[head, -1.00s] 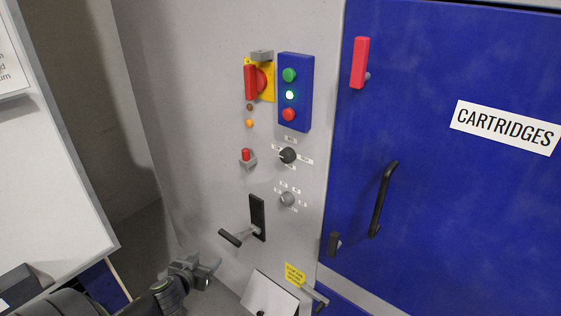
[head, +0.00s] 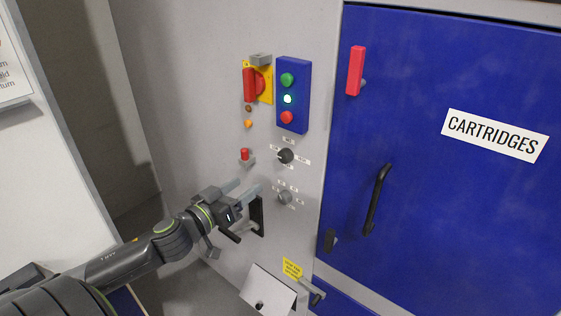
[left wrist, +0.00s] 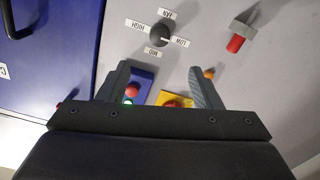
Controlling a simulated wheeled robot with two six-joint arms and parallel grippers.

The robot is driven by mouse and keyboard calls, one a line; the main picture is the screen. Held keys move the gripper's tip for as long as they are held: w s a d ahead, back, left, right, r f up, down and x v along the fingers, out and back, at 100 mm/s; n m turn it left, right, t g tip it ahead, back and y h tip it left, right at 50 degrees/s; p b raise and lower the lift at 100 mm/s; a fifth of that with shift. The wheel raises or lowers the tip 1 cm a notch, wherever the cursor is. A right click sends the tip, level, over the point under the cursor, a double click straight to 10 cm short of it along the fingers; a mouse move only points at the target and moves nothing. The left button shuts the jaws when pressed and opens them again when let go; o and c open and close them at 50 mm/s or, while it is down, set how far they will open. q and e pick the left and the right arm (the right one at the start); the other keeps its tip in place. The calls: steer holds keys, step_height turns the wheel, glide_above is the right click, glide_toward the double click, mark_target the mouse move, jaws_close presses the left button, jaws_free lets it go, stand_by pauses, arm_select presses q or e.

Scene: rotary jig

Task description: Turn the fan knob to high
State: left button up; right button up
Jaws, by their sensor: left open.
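The fan knob (head: 286,156) is a round black knob on the grey panel, below the blue button box. In the left wrist view the fan knob (left wrist: 159,35) is seen upside down, with labels HIGH, MID and LOW around it. Its pointer looks turned toward the LOW side, though it is small. My left gripper (head: 245,188) is open and empty, in front of the panel, below and left of the knob in the head view. In the left wrist view the knob lies beyond the fingertips, apart from them. My right gripper is not in view.
A small grey knob (head: 284,197) sits below the fan knob. A red toggle (head: 244,154), a yellow-backed red switch (head: 250,84) and the blue button box (head: 306,95) are near. A black lever (head: 230,236) is close to my gripper. A blue door (head: 430,220) stands right.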

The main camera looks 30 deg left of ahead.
mark_target(282, 159)
arm_select(q)
steer(key=w, duration=1)
steer(key=w+d, duration=0.1)
steer(key=w, duration=0.3)
steer(key=shift+w+d, duration=0.1)
steer(key=shift+w, duration=0.3)
steer(key=c, duration=1)
steer(key=shift+b, duration=0.3)
